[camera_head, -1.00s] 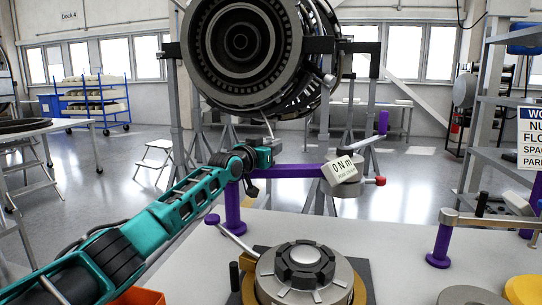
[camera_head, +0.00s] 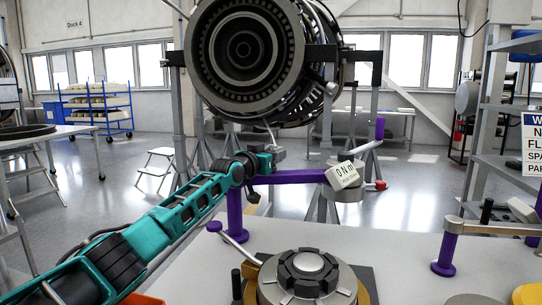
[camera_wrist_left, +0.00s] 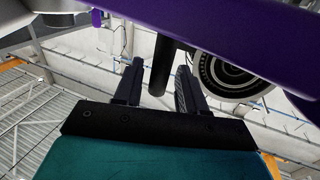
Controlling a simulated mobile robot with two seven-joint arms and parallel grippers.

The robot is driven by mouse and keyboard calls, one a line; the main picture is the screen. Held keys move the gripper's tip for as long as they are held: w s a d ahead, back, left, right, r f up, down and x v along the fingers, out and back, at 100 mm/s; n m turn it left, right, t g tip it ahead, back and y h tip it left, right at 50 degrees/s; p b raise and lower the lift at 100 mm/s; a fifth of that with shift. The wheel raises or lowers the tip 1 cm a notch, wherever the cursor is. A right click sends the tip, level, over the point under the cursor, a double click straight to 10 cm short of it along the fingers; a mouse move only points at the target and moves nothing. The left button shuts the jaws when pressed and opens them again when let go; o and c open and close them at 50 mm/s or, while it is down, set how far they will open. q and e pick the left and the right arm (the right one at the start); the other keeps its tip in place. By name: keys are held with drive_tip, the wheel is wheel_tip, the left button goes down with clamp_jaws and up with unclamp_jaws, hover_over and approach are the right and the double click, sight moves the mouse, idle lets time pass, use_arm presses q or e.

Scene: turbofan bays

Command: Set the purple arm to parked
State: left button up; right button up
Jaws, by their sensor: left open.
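The purple arm (camera_head: 295,178) is a bar running right from a purple post (camera_head: 236,215) to a white block marked "0 N m" (camera_head: 345,174) with a red-tipped knob. My left gripper (camera_head: 279,154) is at the bar's left part, just above it. In the left wrist view the bar (camera_wrist_left: 230,30) crosses the top. My open fingers (camera_wrist_left: 158,85) show there with a dark upright rod (camera_wrist_left: 160,62) between them, which looks like a handle on the bar; I cannot tell whether they touch it. The right gripper is not in view.
A round grey fixture with a dark knob (camera_head: 303,268) and a purple-tipped lever (camera_head: 214,226) stands on the bench (camera_head: 400,260). A second purple post with a beige link (camera_head: 446,250) is at right. The turbofan (camera_head: 245,50) hangs behind.

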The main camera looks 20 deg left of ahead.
use_arm(q)
drive_tip(key=shift+s+p, duration=0.4)
drive_tip(key=shift+s, duration=0.5)
drive_tip(key=s+a, duration=0.1)
drive_tip(key=s, duration=1)
drive_tip(key=shift+a, duration=0.35)
